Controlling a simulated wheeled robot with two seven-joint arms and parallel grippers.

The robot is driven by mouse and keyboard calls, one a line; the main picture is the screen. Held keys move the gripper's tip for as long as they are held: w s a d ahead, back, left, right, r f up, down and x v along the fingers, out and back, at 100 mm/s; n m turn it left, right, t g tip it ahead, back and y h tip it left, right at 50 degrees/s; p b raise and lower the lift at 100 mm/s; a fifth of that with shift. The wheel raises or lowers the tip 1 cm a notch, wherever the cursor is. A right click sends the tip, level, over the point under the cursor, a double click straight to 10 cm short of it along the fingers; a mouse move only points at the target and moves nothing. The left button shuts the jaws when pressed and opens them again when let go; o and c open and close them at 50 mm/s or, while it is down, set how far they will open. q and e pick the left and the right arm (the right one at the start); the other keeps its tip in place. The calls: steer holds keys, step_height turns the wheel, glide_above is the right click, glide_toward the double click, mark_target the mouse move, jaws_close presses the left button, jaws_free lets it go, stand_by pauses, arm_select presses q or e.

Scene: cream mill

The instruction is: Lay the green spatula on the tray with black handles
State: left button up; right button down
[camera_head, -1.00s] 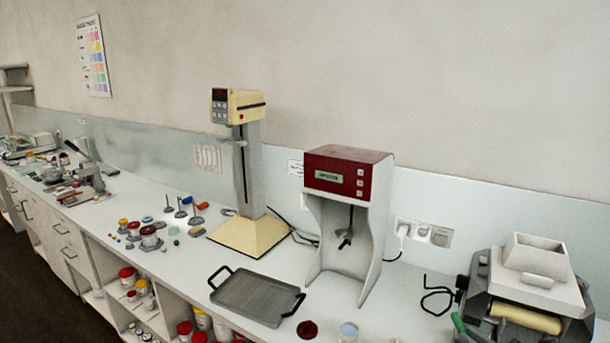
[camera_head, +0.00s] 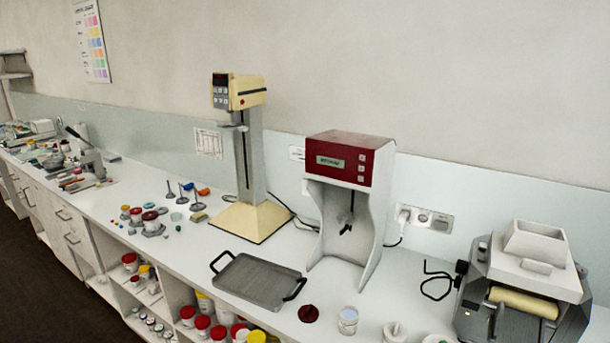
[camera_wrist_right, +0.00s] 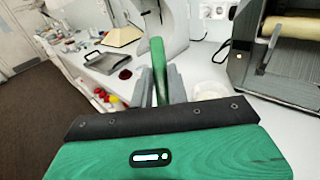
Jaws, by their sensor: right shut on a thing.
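The green spatula (camera_wrist_right: 158,65) shows in the right wrist view as a narrow green piece standing up between the grey fingers. My right gripper (camera_wrist_right: 161,78) is shut on it, in the air. The tray with black handles (camera_head: 245,286) lies flat on the counter, left of the red-topped machine, and looks empty. The tray also shows in the right wrist view (camera_wrist_right: 106,63), up and to the left of the gripper, apart from it. A broad green piece with a black riveted strip fills the bottom of that view; I cannot tell what it belongs to. My left gripper is not in view.
A dark red disc (camera_head: 308,314) and a glass jar (camera_head: 347,321) are right of the tray. The red-topped machine (camera_head: 350,160) and the cream stand (camera_head: 251,222) are behind it. A roller mill (camera_head: 525,290) is at the right. Small pots (camera_head: 150,220) stand left.

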steer(key=shift+s+a+f+m+h, duration=0.15)
steer(key=shift+s+f+h, duration=0.1)
steer(key=shift+s, duration=0.25)
steer(key=shift+s+a+f+m+h, duration=0.15)
steer(key=shift+s+h, duration=0.1)
steer(key=shift+s, duration=0.2)
steer(key=a+f+m+h+b, duration=0.1)
steer(key=a+f+h+b, duration=0.1)
steer(key=a+f+b, duration=0.2)
steer(key=a, duration=0.3)
steer(key=shift+w+m+t, duration=0.25)
steer(key=shift+m+t, duration=0.05)
